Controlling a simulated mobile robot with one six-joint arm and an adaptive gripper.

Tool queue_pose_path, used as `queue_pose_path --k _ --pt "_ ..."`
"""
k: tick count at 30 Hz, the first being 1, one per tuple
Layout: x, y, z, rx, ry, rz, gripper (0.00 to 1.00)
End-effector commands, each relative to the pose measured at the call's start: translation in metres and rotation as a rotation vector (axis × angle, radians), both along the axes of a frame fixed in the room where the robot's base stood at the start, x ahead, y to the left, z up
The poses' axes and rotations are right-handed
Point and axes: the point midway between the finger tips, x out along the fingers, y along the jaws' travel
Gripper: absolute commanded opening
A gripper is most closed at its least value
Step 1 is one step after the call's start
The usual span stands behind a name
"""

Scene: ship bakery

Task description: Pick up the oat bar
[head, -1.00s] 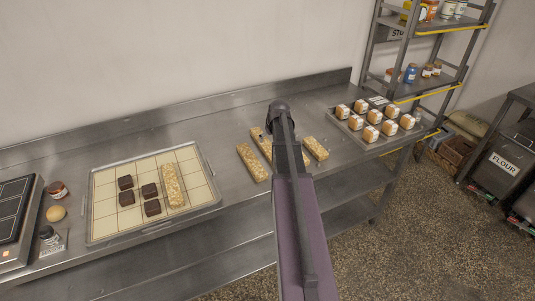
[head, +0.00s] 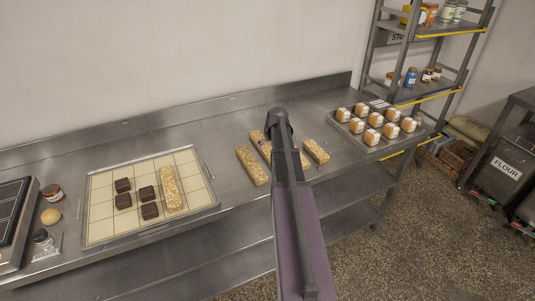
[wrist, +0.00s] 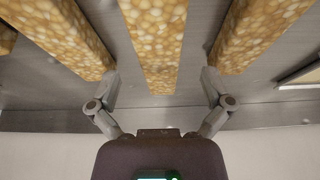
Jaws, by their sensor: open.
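Several pale, grainy oat bars lie on the steel counter. In the head view, one (head: 252,165) is left of my arm, one (head: 257,137) is partly hidden behind it, and one (head: 316,151) lies to its right. Another (head: 170,188) lies on the squared tray. My gripper (wrist: 160,78) is open in the wrist view; the arm hides it in the head view. A middle oat bar (wrist: 155,40) lies between the fingers, with gaps on both sides. Other bars lie just outside the left finger (wrist: 58,35) and the right finger (wrist: 255,30).
The squared tray (head: 98,216) also holds several dark brown squares. At right, a metal tray (head: 372,150) holds several white-wrapped buns. A shelf rack (head: 372,50) stands behind it. Jars and a round bun (head: 51,216) are at far left. Neighbouring bars leave narrow gaps for the fingers.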

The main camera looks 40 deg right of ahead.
Motion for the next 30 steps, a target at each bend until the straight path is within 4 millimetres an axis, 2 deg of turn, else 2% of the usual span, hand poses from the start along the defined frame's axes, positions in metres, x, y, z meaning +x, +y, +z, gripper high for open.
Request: queue_pose_path --k 15,30 --pt "0.014 -0.005 -0.04 0.0 0.0 0.0 1.0" --pt "0.017 -0.006 -0.044 0.0 0.0 0.0 1.0"
